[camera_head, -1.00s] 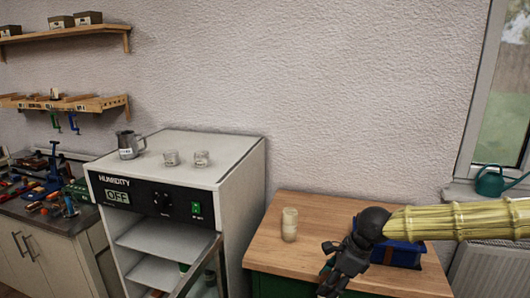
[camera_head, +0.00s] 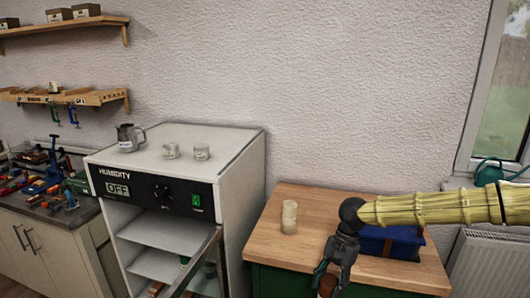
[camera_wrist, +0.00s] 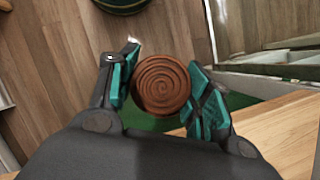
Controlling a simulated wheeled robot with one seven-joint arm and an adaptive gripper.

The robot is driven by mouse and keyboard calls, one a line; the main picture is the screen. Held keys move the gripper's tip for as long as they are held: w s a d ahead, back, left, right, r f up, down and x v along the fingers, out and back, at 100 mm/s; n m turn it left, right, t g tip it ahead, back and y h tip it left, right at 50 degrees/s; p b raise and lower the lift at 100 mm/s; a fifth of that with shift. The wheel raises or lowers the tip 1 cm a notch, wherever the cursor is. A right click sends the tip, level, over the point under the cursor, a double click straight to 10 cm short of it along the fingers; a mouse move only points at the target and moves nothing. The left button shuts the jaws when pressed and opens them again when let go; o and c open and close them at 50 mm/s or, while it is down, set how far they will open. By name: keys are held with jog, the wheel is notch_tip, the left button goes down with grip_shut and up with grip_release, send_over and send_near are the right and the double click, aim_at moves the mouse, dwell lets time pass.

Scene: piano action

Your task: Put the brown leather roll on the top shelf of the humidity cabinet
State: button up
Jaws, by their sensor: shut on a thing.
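The brown leather roll (camera_head: 328,287) shows at the bottom edge of the head view, partly cut off, under my gripper (camera_head: 330,275). In the wrist view the roll's spiral end (camera_wrist: 162,86) sits between the two fingers of my gripper (camera_wrist: 160,88), which is shut on it. The white humidity cabinet (camera_head: 237,180) stands to the left, its display reading OFF. Its front is open, and its top shelf (camera_head: 165,233) looks bare where I can see it. My gripper is right of the cabinet, in front of the wooden bench, apart from the shelf.
The cabinet's door (camera_head: 200,262) stands swung open at its right front, between the shelves and my gripper. The wooden-topped bench (camera_head: 270,240) holds a pale jar (camera_head: 289,217) and a blue box (camera_head: 392,241). A metal jug (camera_head: 130,138) and two small jars stand on the cabinet.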

jog(key=n, duration=0.1)
jog(key=f+n+h, duration=0.1)
jog(key=n+g, duration=0.1)
jog(key=n, duration=0.1)
jog(key=shift+a+f, duration=0.15)
jog(key=shift+f, duration=0.1)
jog(key=n, duration=0.1)
jog(key=f+n+h, duration=0.1)
jog(key=n, duration=0.1)
jog(key=n+h, duration=0.1)
jog(key=shift+s+a+f+n, duration=0.1)
jog(key=shift+a+f+n, duration=0.05)
jog(key=shift+f+n, duration=0.2)
jog(key=shift+s+f+n, duration=0.15)
jog(key=shift+f+n, duration=0.1)
jog(key=s+f, duration=0.6)
jog(key=f, duration=0.1)
jog(key=shift+f, duration=0.2)
